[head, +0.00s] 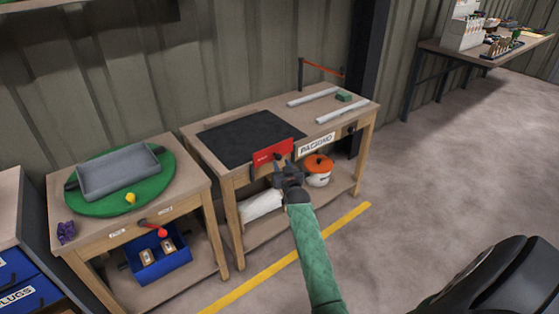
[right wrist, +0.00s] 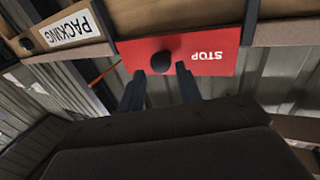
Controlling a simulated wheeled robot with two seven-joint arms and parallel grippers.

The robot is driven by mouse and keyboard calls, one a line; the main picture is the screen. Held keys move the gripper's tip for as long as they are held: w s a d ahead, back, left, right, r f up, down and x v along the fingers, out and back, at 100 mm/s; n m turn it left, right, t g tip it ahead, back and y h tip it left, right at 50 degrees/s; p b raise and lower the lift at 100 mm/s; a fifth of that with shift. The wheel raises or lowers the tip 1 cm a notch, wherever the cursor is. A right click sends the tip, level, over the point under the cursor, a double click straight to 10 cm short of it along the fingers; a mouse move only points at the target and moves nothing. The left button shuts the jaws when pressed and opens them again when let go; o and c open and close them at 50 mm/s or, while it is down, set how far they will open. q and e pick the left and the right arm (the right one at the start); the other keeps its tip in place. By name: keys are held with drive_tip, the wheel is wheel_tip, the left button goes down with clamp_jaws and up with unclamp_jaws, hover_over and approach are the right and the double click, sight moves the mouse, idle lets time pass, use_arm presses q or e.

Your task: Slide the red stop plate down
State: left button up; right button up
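The red stop plate (head: 270,153) stands upright at the front edge of the packing table, left of the PACKING sign. In the right wrist view the plate (right wrist: 212,58) appears upside down, with white STOP lettering and a round black knob (right wrist: 161,62). My right gripper (head: 283,168) is in front of the plate. Its two fingers (right wrist: 159,84) are apart, with the knob in line with the gap between their tips; no finger clearly touches it. In the head view the gripper partly covers the plate's lower right. My left gripper is not in view.
The packing table (head: 333,141) carries a dark mat (head: 245,138), metal bars and a green block (head: 344,97). An orange-lidded pot (head: 318,170) and a white roll (head: 262,204) are on its lower shelf. A second table (head: 190,203) with a grey tray (head: 118,174) stands left.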

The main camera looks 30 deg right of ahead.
sight(277, 155)
drive_tip(key=shift+x, duration=2)
drive_tip(key=shift+f, duration=0.1)
clamp_jaws()
